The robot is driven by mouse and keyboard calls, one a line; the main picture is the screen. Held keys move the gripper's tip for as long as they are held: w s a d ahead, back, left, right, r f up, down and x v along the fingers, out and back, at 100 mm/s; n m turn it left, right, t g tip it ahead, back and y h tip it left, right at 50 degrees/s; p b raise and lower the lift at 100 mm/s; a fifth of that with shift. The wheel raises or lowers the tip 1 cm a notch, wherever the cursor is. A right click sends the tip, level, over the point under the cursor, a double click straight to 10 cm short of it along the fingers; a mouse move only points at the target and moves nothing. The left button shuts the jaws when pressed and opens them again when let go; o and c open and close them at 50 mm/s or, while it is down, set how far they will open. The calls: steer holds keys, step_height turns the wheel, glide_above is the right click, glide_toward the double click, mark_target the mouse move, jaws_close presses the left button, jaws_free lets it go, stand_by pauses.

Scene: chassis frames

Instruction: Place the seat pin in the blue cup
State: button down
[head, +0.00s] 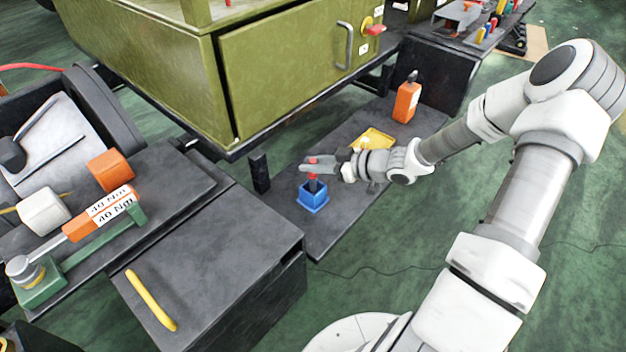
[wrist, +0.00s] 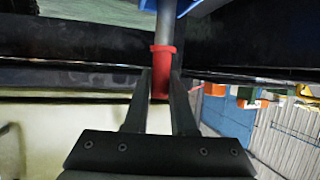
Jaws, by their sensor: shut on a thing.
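The seat pin (wrist: 162,58) has a red collared end and a grey shaft. My gripper (head: 312,164) is shut on the red end, and the shaft points down. The pin also shows in the head view (head: 313,186), over the blue cup. The blue cup (head: 313,201) is square and stands on the dark low platform below my gripper. The shaft's lower end meets the cup's opening in the head view; how deep it reaches is hidden. In the wrist view, my fingers (wrist: 160,85) flank the red end, and part of the blue cup (wrist: 196,6) shows at the top edge.
A yellow tray (head: 378,138) lies just behind my gripper. An orange bottle (head: 406,103) stands further back on the platform. A small black block (head: 260,172) stands left of the cup. The green cabinet (head: 290,75) overhangs behind. The right-hand floor is mostly clear.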

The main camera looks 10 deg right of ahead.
mark_target(313, 175)
steer(key=shift+f+b, duration=0.7)
steer(key=shift+f, duration=1.05)
steer(key=shift+f, duration=0.1)
steer(key=shift+f, duration=0.15)
steer(key=c, duration=0.7)
jaws_free()
steer(key=shift+c, duration=0.2)
steer(key=shift+s+d+r, duration=0.1)
steer(key=shift+d+r, duration=0.15)
steer(key=shift+r, duration=0.15)
steer(key=p+v, duration=0.4)
steer(key=v, duration=0.7)
steer(key=shift+s, duration=0.2)
steer(key=shift+d, duration=0.1)
